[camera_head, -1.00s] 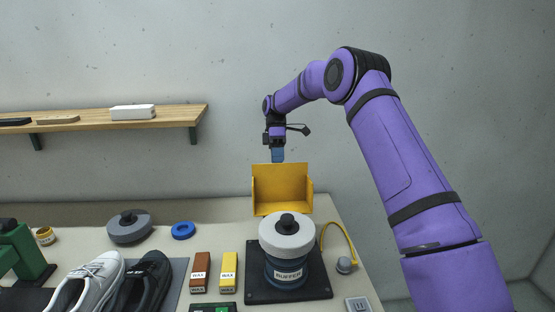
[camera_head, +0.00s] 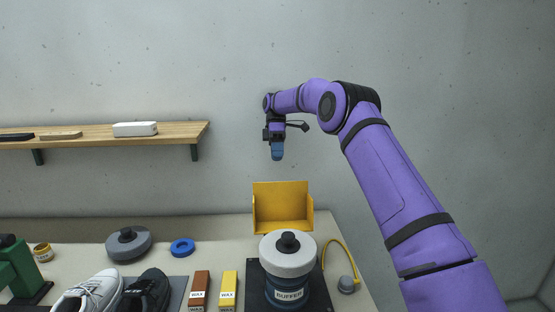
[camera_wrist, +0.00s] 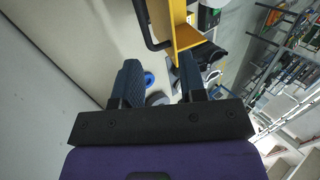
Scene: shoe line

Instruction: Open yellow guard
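The yellow guard (camera_head: 281,198) stands behind the buffer in the head view, its broad panel upright with short side walls.
Brown and yellow wax bars (camera_head: 228,291), shoes (camera_head: 92,292), a grey disc (camera_head: 128,243) and a blue ring (camera_head: 182,247) lie left of the buffer. A yellow cable (camera_head: 342,252) runs on its right. A wooden shelf (camera_head: 105,131) is on the wall. The air around my gripper is clear.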

